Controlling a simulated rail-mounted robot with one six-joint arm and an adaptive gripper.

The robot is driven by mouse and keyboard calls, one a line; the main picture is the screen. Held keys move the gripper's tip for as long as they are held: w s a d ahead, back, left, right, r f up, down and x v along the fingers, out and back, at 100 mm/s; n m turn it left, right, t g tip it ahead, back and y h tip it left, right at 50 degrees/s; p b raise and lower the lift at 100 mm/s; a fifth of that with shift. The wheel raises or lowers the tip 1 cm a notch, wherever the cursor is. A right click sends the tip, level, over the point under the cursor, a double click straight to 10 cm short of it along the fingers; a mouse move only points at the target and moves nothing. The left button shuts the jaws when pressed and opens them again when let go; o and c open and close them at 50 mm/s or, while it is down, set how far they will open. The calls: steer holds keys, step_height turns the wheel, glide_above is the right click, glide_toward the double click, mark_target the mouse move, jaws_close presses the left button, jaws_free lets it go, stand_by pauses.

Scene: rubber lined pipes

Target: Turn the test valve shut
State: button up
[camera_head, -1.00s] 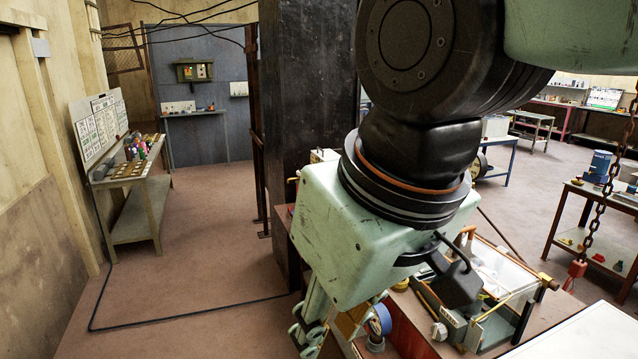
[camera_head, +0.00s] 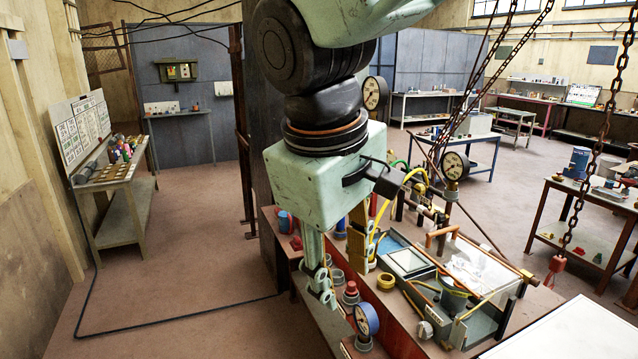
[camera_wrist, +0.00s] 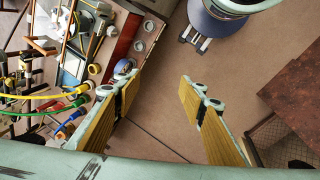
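My gripper (camera_wrist: 160,80) is open and empty in the wrist view, its two yellow-padded fingers wide apart over bare floor. In the head view my gripper (camera_head: 325,298) points down at the left side of the pipe bench (camera_head: 400,325). A red knob-like fitting (camera_head: 351,291) and a blue-rimmed gauge (camera_head: 367,320) stand just right of it, apart from the fingers as far as I can see. The blue-rimmed gauge also shows in the wrist view (camera_wrist: 122,67), beside the left finger. A pale round knob (camera_head: 425,330) is on the bench front. I cannot tell which fitting is the test valve.
A glass-topped tray (camera_head: 475,270) sits on the bench. Two dial gauges (camera_head: 454,166) (camera_head: 374,94) and coloured hoses stand behind it. A chain with a red hook block (camera_head: 555,270) hangs at the right.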

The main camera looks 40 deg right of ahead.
steer(key=w+d+n+g+h+p, duration=0.35)
steer(key=w+d, duration=0.75)
steer(key=d, duration=0.5)
steer(key=w+d+n+g+h+p, duration=0.25)
steer(key=w+d+n+h, duration=0.2)
steer(key=w+d, duration=0.85)
steer(key=n+h+p, duration=0.3)
steer(key=n+h, duration=0.4)
steer(key=n, duration=0.1)
glide_toward(417, 188)
steer(key=shift+t, duration=0.3)
steer(key=v, duration=0.4)
steer(key=shift+a, duration=0.2)
steer(key=shift+d, duration=0.1)
steer(key=shift+p+x, duration=0.95)
steer(key=shift+x, duration=5.85)
steer(key=shift+f, duration=0.1)
steer(key=shift+c, duration=0.4)
steer(key=c, duration=0.8)
